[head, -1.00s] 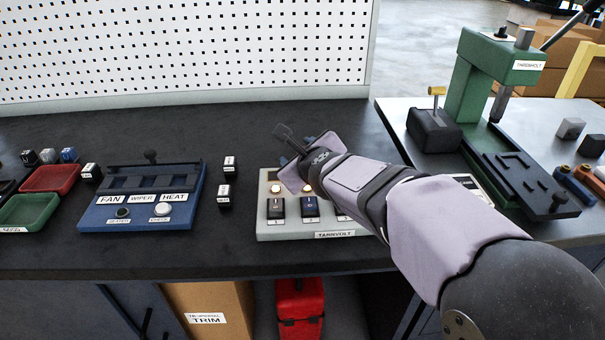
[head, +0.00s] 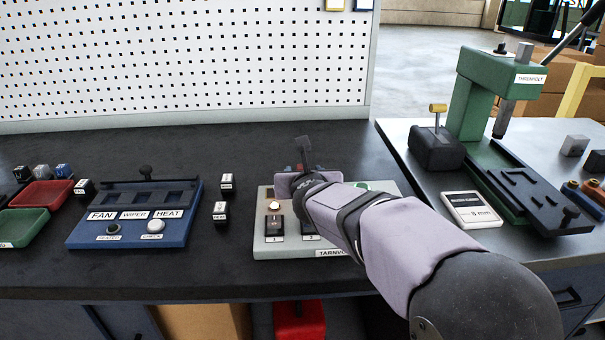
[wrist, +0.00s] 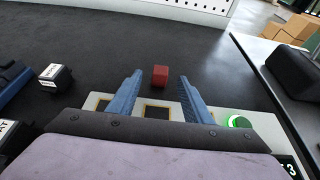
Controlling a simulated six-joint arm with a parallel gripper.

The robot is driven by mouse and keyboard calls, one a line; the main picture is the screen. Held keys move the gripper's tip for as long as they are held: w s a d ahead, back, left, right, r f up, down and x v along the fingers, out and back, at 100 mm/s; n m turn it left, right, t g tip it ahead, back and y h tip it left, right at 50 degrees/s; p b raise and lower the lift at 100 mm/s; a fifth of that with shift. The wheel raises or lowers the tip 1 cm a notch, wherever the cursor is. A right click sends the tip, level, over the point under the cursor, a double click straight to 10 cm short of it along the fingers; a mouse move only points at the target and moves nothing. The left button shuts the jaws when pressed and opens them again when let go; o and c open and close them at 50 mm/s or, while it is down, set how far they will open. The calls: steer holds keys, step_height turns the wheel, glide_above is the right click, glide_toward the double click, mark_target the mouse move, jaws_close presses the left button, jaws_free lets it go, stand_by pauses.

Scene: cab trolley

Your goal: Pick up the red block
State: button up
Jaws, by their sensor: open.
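The red block (wrist: 160,76) is a small cube on the dark bench top, just beyond the far edge of the grey switch panel. My gripper (wrist: 159,82) is open, with its two blue fingers spread to the left and right of the block's line in the wrist view. The block shows in the gap between the fingertips, and nothing is held. I cannot tell the exact height of the fingertips above the bench. In the head view my gripper (head: 303,170) is over the far side of the panel, and my wrist hides most of the block.
The grey panel (head: 266,244) lies under my arm, with a lit green button (wrist: 240,122). Small labelled black blocks (head: 221,212) and a blue switch box (head: 130,232) are to the left. A green press (head: 470,105) stands right. The bench behind the block is clear.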

steer(key=shift+x, duration=2.55)
steer(key=shift+f, duration=0.1)
steer(key=shift+c, duration=0.3)
steer(key=c, duration=1.1)
